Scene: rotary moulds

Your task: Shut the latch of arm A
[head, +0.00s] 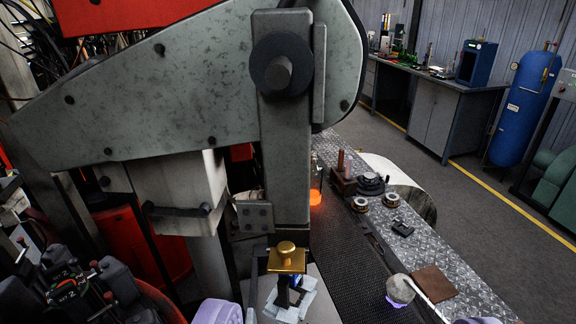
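A large grey machine arm (190,85) fills the upper left and middle. A thick upright grey link (285,160) hangs from its dark round pivot (282,66). No letter A is legible, so I cannot tell whether this is arm A. A dark bar handle (176,211) sits on a pale grey block (180,185) left of the link. A brass knob on a square brass plate (286,258) stands below the link, above a black piece (290,292) and pale blue-grey pieces. I cannot tell which part is the latch or whether it is shut. I cannot make out my gripper.
A dark belt-like strip (350,260) and a diamond-plate walkway (440,250) run along the right. Small round metal parts (391,200) and a brown square (435,283) lie there. Black equipment (70,285) crowds the lower left. Open floor lies right, before a blue tank (525,105).

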